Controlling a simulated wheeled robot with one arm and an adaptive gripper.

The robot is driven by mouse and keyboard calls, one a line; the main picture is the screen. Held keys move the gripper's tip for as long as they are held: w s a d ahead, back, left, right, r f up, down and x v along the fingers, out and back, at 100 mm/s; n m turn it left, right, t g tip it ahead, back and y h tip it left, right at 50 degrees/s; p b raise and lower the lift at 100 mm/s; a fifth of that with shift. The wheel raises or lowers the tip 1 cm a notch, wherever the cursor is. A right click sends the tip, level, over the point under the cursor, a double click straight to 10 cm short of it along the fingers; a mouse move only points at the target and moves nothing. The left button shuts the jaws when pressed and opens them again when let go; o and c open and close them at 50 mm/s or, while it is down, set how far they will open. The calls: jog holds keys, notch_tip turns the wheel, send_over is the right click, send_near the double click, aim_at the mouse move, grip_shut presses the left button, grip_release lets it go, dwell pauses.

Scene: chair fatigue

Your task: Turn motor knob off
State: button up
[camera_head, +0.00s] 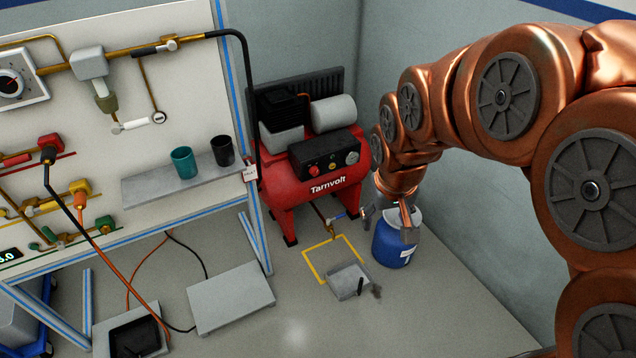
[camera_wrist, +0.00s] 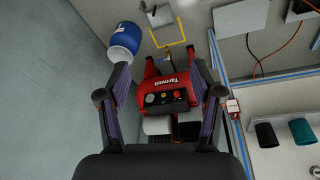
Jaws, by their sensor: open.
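A red Tarnvolt compressor (camera_head: 316,198) stands against the back wall, and it also shows between my fingers in the wrist view (camera_wrist: 151,70). The panel shows in the wrist view too (camera_wrist: 166,101). I cannot read the labels or the knob's setting. My gripper (camera_head: 388,212) is open and empty, in front and to the right of the compressor, over a blue drum in the head view. In the wrist view my gripper's fingers (camera_wrist: 160,68) are spread wide, apart from the panel.
The blue drum (camera_head: 392,245) stands close beside my gripper. A grey tray (camera_head: 349,281) lies near a yellow floor outline (camera_head: 314,271). A pipe board (camera_head: 90,150) with a shelf (camera_head: 150,188) and two cups fills the left. Floor at the front right is clear.

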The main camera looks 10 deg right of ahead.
jog(key=w+d+f+t+b, duration=0.1)
jog(key=w+f+t+b, duration=0.35)
jog(key=w, duration=0.75)
jog(key=w+d+f+t+b, duration=0.1)
jog(key=w+f+b, duration=0.4)
jog(key=w+f, duration=0.5)
jog(key=w+d+f+t+b, duration=0.1)
jog(key=w+f+t+b, duration=0.25)
jog(key=w, duration=1.05)
jog(key=w+f+n+t+y+b, duration=0.2)
jog(key=w+f+t+b, duration=0.1)
jog(key=w+f+b, duration=0.65)
jog(key=n+t+y+b, duration=0.2)
jog(key=t+y+b, duration=0.1)
jog(key=y+b, duration=0.25)
send_near(316, 173)
jog(key=shift+h, duration=0.45)
jog(key=x, duration=0.2)
jog(key=b+x, duration=0.1)
jog(key=x, duration=0.2)
jog(key=shift+w+a, duration=0.25)
jog(key=shift+a, duration=0.1)
jog(key=shift+w+a+f, duration=0.15)
jog(key=shift+w, duration=0.4)
jog(key=shift+b+x, duration=0.45)
jog(key=shift+x, duration=0.6)
